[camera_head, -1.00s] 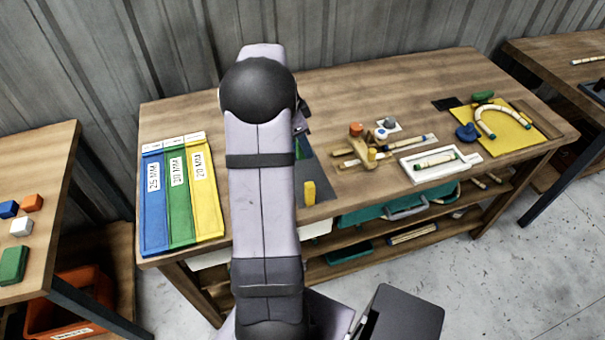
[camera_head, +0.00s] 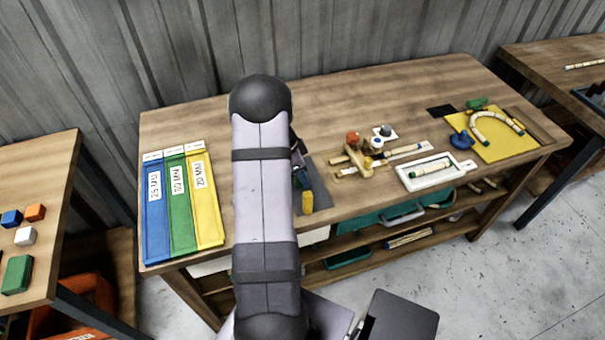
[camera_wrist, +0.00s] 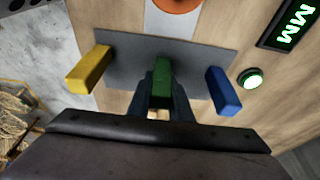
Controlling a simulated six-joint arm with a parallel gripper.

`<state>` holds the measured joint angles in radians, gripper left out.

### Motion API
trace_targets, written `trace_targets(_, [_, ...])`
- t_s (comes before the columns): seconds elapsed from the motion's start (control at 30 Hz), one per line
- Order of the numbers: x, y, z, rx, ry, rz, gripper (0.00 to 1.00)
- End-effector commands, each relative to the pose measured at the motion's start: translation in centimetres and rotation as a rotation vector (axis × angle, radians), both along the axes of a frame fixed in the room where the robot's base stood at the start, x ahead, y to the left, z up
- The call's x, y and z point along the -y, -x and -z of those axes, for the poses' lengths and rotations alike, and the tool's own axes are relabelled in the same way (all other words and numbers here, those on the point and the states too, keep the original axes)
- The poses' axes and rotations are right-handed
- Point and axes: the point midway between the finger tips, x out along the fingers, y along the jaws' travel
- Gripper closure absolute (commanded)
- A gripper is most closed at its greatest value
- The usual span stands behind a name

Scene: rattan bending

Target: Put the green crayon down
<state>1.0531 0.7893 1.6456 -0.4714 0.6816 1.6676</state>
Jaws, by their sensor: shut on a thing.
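My gripper (camera_wrist: 162,95) is shut on the green crayon (camera_wrist: 162,74), a block-like stick held upright between the fingers in the wrist view. The crayon is over the dark grey mat (camera_wrist: 125,58), which also shows in the head view (camera_head: 318,193). I cannot tell whether its lower end touches the mat. A yellow crayon (camera_wrist: 88,70) stands to its left and a blue crayon (camera_wrist: 223,92) to its right. The yellow crayon (camera_head: 307,201) also shows at the mat's front in the head view.
In the head view, blue, green and yellow labelled strips (camera_head: 208,215) lie left; a white tray (camera_head: 405,178) lies right.

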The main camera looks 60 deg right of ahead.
Motion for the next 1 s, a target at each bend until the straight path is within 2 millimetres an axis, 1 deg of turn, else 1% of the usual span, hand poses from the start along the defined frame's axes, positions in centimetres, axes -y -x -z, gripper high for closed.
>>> trace_targets(0.23, [0.04, -0.02, 0.05, 0.001, 0.001, 0.000, 0.96])
trace_targets(0.4, [0.03, -0.02, 0.46, 0.001, 0.001, 0.000, 0.96])
trace_targets(0.43, [0.03, -0.02, 0.35, 0.001, 0.001, 0.000, 0.77])
trace_targets(0.5, [0.02, -0.02, 0.30, 0.001, 0.001, 0.000, 0.63])
trace_targets(0.83, [0.01, -0.01, 0.20, 0.001, 0.001, 0.000, 0.63])
trace_targets(1.0, [0.00, -0.16, -0.36, 0.002, 0.003, 0.000, 0.63])
